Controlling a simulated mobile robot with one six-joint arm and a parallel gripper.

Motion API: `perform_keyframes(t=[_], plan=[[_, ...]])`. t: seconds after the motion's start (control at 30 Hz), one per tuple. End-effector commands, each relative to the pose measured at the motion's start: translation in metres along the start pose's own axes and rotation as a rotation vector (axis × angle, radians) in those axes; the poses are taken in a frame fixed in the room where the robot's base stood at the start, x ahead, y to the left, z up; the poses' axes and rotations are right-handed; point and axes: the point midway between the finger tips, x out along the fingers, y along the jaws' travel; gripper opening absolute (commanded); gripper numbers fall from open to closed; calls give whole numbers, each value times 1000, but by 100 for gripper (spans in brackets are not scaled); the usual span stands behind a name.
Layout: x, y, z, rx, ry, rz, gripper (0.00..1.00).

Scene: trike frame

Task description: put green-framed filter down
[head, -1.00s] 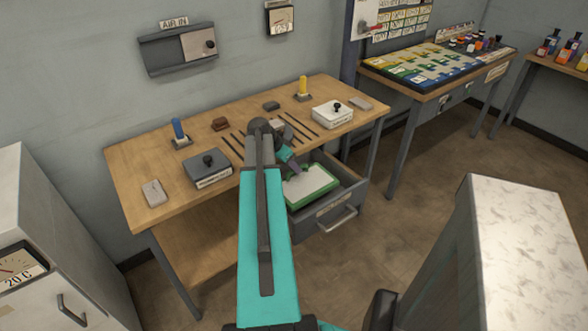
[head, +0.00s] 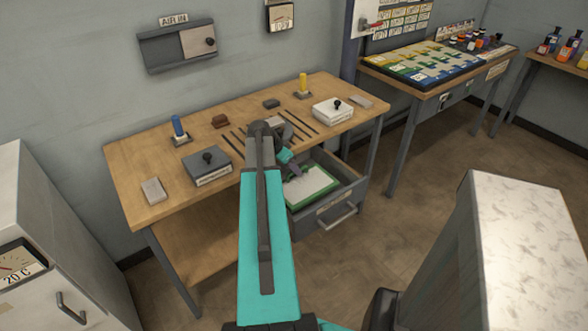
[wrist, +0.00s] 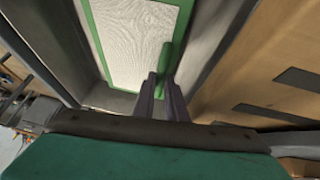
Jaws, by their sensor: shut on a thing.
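The green-framed filter (head: 312,185) is a flat white panel with a green rim. In the head view it lies low inside the open grey drawer (head: 340,203) under the workbench. In the wrist view the filter (wrist: 135,45) shows its white mesh and a green grip at its near right edge. My gripper (wrist: 162,85) is shut on that grip. In the head view my gripper (head: 296,172) is partly hidden by my arm. I cannot tell whether the filter touches the drawer floor.
The wooden workbench (head: 140,182) holds a grey box (head: 208,168), a white box (head: 332,111), a blue post (head: 178,127) and a yellow post (head: 303,84). The drawer walls stand close around the filter. Floor to the right of the drawer is clear.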

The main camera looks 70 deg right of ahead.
Motion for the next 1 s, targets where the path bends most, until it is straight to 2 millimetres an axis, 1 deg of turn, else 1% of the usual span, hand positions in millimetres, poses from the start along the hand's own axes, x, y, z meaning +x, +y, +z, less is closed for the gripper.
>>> perform_keyframes(t=[0.17, 0.2, 0.3, 0.57, 0.77, 0.9, 1.0], plan=[[1, 0, 1, 0, 1, 0, 0], [1, 0, 1, 0, 0, 0, 15], [1, 0, 1, 0, 0, 0, 30], [1, 0, 1, 0, 0, 0, 30], [-5, 0, -3, 0, 0, 0, 30], [-13, 2, -7, 0, 0, 0, 30], [-29, 2, -6, -1, 0, -1, 30]])
